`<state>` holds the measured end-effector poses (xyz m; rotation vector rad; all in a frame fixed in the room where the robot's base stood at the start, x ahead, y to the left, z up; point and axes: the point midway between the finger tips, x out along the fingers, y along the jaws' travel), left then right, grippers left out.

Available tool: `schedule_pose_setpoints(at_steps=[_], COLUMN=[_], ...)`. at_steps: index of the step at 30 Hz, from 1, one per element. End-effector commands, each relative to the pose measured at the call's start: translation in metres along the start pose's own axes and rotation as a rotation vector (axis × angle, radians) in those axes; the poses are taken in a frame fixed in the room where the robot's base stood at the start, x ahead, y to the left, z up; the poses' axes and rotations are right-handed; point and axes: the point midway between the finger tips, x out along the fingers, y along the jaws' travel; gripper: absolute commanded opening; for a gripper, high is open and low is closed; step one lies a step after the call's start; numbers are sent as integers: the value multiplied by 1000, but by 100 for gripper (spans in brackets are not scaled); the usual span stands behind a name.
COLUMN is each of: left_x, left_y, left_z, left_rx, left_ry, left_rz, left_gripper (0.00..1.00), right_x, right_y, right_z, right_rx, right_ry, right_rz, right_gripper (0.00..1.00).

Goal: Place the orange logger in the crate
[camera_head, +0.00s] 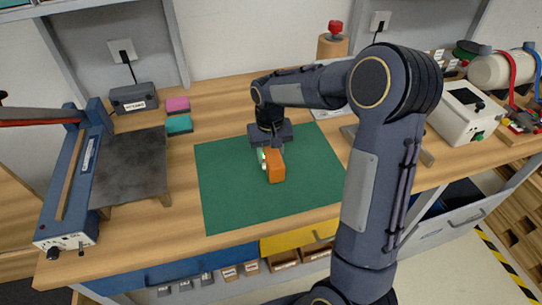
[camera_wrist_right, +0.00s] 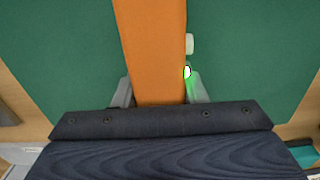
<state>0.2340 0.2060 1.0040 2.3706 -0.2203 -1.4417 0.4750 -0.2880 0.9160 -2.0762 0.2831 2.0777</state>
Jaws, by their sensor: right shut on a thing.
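The orange logger (camera_head: 275,168) is a long orange block with a pale button and a lit green lamp on one side. It is over the green mat (camera_head: 222,190) at the middle of the bench. My right gripper (camera_head: 268,153) reaches down from above and is shut on the logger. In the right wrist view the logger (camera_wrist_right: 153,45) runs between the two fingers. I cannot tell whether it touches the mat. I cannot pick out the crate for certain. My left gripper is not in view.
A sealer with a dark plate (camera_head: 125,165) stands at the left. A pink block (camera_head: 177,104) and a teal block (camera_head: 179,124) lie near the back. A white device (camera_head: 460,110) stands at the right. The mat's left part is clear.

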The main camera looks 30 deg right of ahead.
Motion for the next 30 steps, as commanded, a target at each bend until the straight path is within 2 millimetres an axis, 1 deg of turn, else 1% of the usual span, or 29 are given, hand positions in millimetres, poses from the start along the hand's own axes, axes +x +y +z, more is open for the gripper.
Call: schedule_pose_setpoints(at_steps=[5,8,9,11,17,18,21,24,27,30], left_x=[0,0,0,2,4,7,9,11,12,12], left_y=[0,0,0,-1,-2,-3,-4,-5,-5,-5], left_z=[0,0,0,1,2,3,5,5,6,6], left_rx=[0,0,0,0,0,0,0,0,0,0], left_ry=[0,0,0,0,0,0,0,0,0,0], left_rz=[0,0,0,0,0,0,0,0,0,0], left_gripper=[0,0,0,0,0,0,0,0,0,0], right_x=[-14,-29,-36,-46,-93,-96,-106,-115,-122,-126], right_y=[-1,-1,-2,-5,-15,-18,-25,-30,-34,-37], right_z=[-1,-1,2,12,50,62,86,105,119,128], right_rx=[0,-1,-2,-4,-4,-6,-5,-4,-3,-3], right_ry=[5,6,7,7,9,6,6,4,4,2], right_rz=[-1,-2,-3,-3,-4,-3,-3,-2,-2,-1], right_gripper=[7,7,7,7,7,7,7,7,7,7])
